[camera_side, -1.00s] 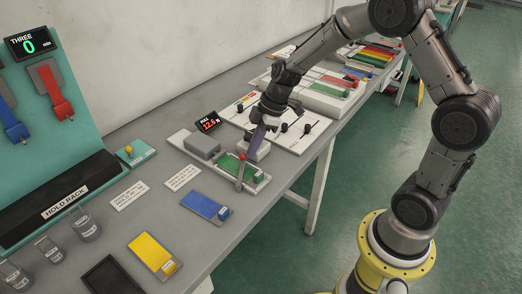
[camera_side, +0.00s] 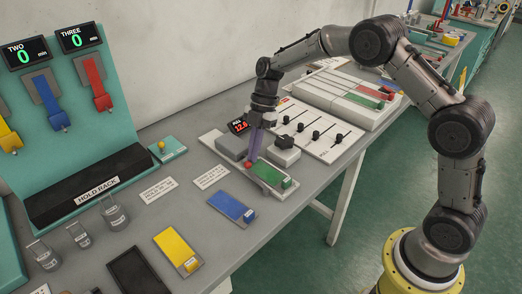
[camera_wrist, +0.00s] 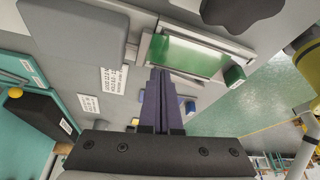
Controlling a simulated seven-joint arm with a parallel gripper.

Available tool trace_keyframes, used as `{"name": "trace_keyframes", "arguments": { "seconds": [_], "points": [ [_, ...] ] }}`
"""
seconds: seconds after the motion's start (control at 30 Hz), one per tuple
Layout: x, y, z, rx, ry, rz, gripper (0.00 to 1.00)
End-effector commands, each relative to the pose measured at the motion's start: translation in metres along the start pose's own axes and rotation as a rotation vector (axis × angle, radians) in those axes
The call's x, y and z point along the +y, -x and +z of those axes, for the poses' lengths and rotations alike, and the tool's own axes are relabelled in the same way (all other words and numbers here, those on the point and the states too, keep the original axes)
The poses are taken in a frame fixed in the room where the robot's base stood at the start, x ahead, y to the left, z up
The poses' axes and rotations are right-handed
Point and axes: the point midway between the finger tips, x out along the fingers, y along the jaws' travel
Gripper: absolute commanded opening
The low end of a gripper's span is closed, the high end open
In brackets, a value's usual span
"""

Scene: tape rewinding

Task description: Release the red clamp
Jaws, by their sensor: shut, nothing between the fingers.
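The red clamp shows in the side view as a small red knob (camera_side: 248,165) on a thin grey lever, at the left end of a fixture with a green strip (camera_side: 272,174). My gripper (camera_side: 252,157) points down with its purple fingers shut and empty. Its tips are right by the red knob; I cannot tell whether they touch. In the wrist view the shut fingers (camera_wrist: 157,73) reach towards the near edge of the fixture's green strip (camera_wrist: 187,55). The red knob does not show there.
A grey block (camera_side: 233,147) and a small red-digit display (camera_side: 238,127) stand behind the fixture. A white slider panel (camera_side: 320,130) lies to the right. Blue (camera_side: 232,207) and yellow (camera_side: 178,249) pads lie in front.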

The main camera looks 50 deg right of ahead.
Motion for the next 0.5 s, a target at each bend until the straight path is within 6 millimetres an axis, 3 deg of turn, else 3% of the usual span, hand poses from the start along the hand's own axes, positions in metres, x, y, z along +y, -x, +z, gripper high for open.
{"name": "trace_keyframes", "arguments": {
  "seconds": [0.5],
  "points": [
    [0.0074, -0.0041, -0.0102, 0.0, 0.128, -0.051, 0.0]
  ]
}}
